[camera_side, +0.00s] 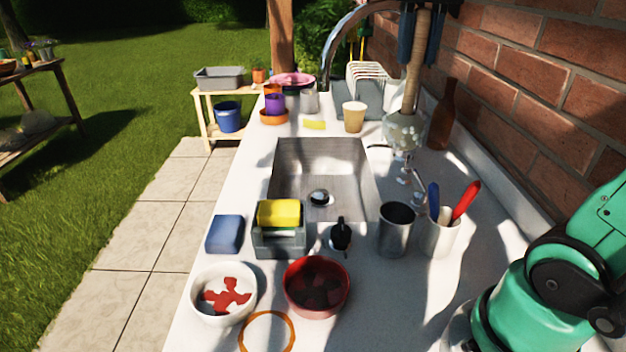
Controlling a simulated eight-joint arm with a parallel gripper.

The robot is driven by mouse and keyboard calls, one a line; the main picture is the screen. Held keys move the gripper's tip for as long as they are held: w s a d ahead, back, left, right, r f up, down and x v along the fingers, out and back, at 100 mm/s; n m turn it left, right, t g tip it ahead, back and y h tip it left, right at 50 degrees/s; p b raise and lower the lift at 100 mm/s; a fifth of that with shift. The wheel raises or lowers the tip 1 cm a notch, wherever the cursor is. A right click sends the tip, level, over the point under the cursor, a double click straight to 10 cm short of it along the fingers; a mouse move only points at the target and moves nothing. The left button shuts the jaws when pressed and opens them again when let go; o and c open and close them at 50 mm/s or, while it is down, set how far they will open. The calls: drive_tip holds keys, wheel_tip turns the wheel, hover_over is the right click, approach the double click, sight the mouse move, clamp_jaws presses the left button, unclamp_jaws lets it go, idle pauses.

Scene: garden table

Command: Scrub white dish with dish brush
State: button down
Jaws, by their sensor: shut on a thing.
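The white dish (196,303) is a round bowl at the front left of the counter, with red patches inside. My gripper (419,52) is at the top right of the picture, its dark blue fingers on either side of a pale wooden handle. It is shut on the dish brush (412,85), which hangs upright with its pale, round head (404,133) downward. The brush appears to be in front of the tap area, right of the sink and well away from the dish. The upper part of my gripper is cut off by the frame.
A red bowl (290,300) stands right of the dish. Behind are a blue sponge (225,234), a grey caddy (280,245) with a yellow sponge, and the sink (290,180). A metal cup (396,235) and utensil holder (441,240) stand right. A brick wall bounds the right.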

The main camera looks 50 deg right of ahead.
drive_tip(key=w+a+f+n, duration=0.2)
drive_tip(key=w+a, duration=0.3)
drive_tip(key=a, duration=0.1)
drive_tip(key=w+a+f+n, duration=0.2)
drive_tip(key=w+a+n, duration=0.15)
drive_tip(key=a, duration=0.35)
drive_tip(key=w+a+f+n, duration=0.1)
drive_tip(key=a+f, duration=0.2)
drive_tip(key=a, duration=0.3)
drive_tip(key=w+a+f+n, duration=0.1)
drive_tip(key=a+f+n, duration=0.1)
drive_tip(key=a+f, duration=0.2)
drive_tip(key=shift+a, duration=1.5)
drive_tip(key=shift+f, duration=0.1)
